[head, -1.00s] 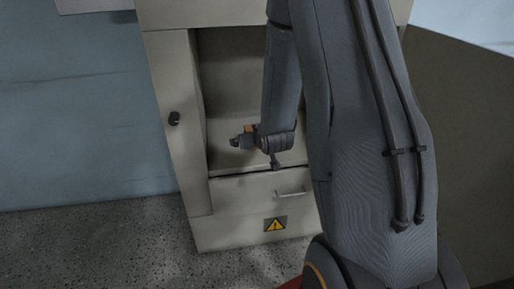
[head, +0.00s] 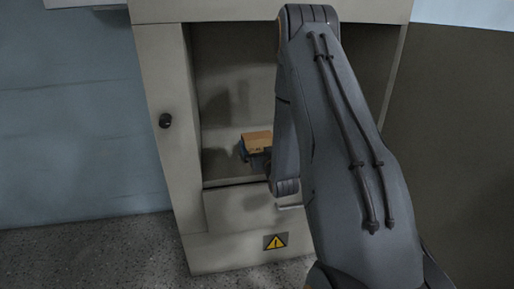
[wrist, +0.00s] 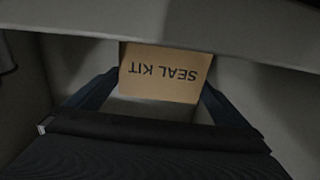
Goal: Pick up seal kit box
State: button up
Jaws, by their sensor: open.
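The seal kit box (head: 258,140) is a small tan cardboard box inside the open compartment of the beige cabinet. In the wrist view the box (wrist: 162,74) shows its printed "SEAL KIT" face upside down. My gripper (wrist: 155,92) is open, with one dark finger to the left and one to the right of the box. I cannot tell whether the fingers touch it. In the head view my gripper (head: 247,155) is at the box, mostly hidden behind my arm. The right part of the box is hidden there too.
The beige cabinet (head: 165,75) has a side wall left of the compartment with a dark knob (head: 165,121). Below the opening is a front panel with a handle and a yellow warning sign (head: 275,242). In the wrist view a pale edge (wrist: 200,40) crosses above the box.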

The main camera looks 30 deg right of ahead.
jog(key=x, duration=0.3)
jog(key=shift+w, duration=0.15)
jog(key=c, duration=1)
